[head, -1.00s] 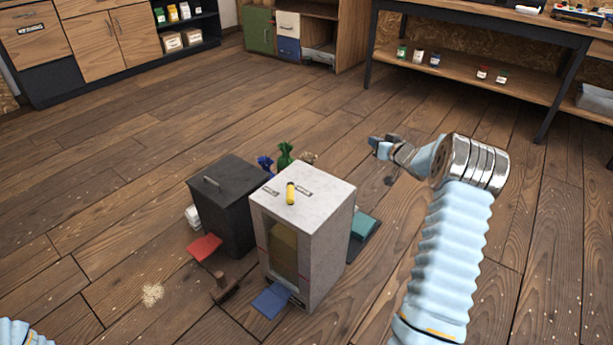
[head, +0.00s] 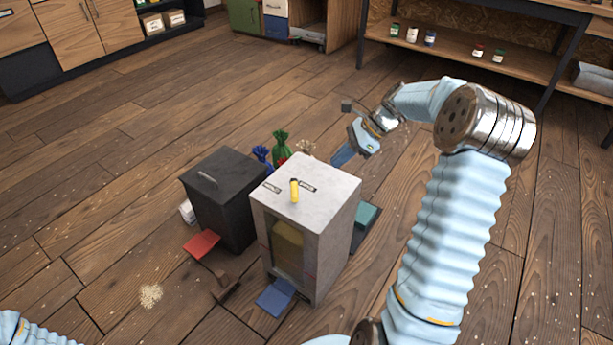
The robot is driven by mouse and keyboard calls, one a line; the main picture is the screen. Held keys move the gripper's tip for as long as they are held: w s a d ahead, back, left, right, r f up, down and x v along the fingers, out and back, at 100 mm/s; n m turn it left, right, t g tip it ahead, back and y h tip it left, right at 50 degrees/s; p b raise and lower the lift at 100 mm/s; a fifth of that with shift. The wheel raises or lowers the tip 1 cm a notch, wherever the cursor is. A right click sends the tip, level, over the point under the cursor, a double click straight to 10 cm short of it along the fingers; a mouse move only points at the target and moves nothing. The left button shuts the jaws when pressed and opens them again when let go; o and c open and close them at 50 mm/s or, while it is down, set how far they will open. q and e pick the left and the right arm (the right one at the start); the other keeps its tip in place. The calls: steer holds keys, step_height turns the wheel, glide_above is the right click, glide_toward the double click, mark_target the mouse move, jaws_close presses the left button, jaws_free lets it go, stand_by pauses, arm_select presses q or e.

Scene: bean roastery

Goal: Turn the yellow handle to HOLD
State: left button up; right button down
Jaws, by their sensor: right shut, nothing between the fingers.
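The yellow handle (head: 294,190) sits on the top face of a pale grey box (head: 325,203) with a window in its front. Two small labels lie near the handle, one on each side; their words are too small to read. The handle points roughly towards and away from me. My right gripper (head: 342,158) is shut and empty, above and behind the box's back right corner, apart from the handle. Of my left arm only a piece shows at the bottom left corner; its gripper is out of view.
A black lidded bin (head: 222,190) stands left of the box.

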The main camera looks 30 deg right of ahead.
mark_target(295, 195)
steer(key=x, duration=0.7)
steer(key=shift+a+f, duration=0.1)
steer(key=shift+f, duration=0.15)
steer(key=shift+w+a+f, duration=0.1)
steer(key=shift+w+a, duration=0.2)
steer(key=shift+a, duration=0.25)
steer(key=shift+w+a+f, duration=0.1)
steer(key=shift+w+a, duration=0.25)
steer(key=shift+a, duration=0.2)
steer(key=shift+w+a+f, duration=0.1)
steer(key=shift+w+a, duration=0.25)
steer(key=shift+a, duration=0.2)
steer(key=shift+w+n+p, duration=0.1)
steer(key=shift+n+p, duration=0.2)
